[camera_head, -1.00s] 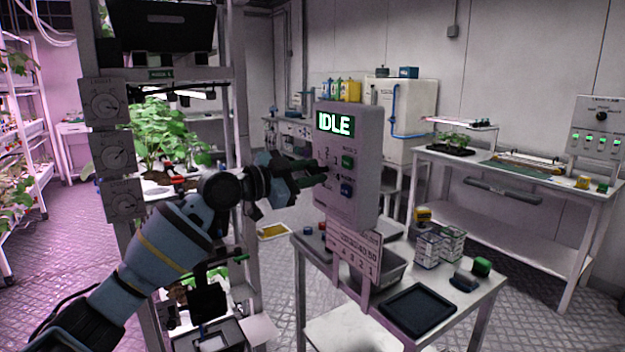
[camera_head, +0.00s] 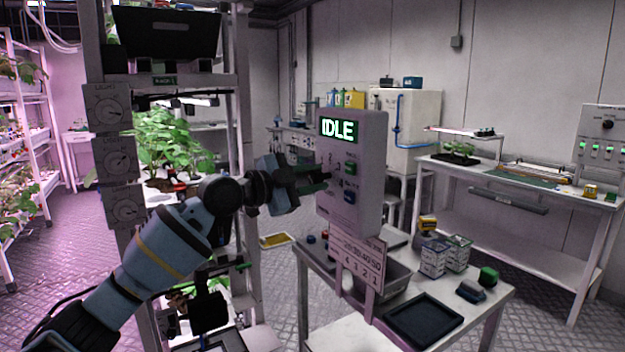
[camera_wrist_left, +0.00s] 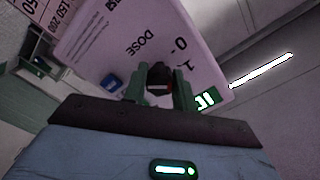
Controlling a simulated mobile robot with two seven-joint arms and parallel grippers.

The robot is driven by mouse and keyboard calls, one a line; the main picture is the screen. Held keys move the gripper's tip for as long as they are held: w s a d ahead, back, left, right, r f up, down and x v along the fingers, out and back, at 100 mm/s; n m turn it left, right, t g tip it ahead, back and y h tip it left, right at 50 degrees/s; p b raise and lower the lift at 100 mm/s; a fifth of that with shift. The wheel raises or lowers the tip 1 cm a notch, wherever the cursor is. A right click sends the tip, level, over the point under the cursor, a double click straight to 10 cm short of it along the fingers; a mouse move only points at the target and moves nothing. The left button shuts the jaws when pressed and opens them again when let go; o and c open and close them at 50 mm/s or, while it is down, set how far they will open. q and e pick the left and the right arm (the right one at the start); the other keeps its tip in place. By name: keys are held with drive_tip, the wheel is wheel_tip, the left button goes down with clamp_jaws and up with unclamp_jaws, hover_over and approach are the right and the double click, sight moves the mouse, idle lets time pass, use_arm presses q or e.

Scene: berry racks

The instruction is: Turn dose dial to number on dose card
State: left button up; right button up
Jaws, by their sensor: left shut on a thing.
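A grey dose box (camera_head: 352,160) stands upright with a lit screen reading IDLE (camera_head: 339,130) and a green and a blue button on its front. My left gripper (camera_head: 322,178) reaches its front from the left. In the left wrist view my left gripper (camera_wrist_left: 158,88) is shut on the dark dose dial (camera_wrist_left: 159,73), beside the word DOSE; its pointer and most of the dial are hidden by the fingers. The dose card (camera_head: 360,258), printed with rows of numbers, hangs below the box; its edge also shows in the left wrist view (camera_wrist_left: 62,14). My right gripper is out of view.
A white table (camera_head: 480,315) below the box holds a black tray (camera_head: 424,320), a grey bin (camera_head: 396,284), clear boxes (camera_head: 433,258) and small blocks. Floor is free right of the table.

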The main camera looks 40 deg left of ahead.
use_arm(q)
drive_tip(key=o, duration=1)
drive_tip(key=shift+c, duration=0.2)
drive_tip(key=shift+s+a+f, duration=0.1)
drive_tip(key=shift+s+a, duration=0.1)
drive_tip(key=shift+s, duration=0.1)
drive_tip(key=b+v, duration=0.2)
drive_tip(key=v, duration=0.5)
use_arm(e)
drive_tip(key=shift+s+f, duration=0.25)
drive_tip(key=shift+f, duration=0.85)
use_arm(q)
drive_tip(key=shift+s, duration=0.15)
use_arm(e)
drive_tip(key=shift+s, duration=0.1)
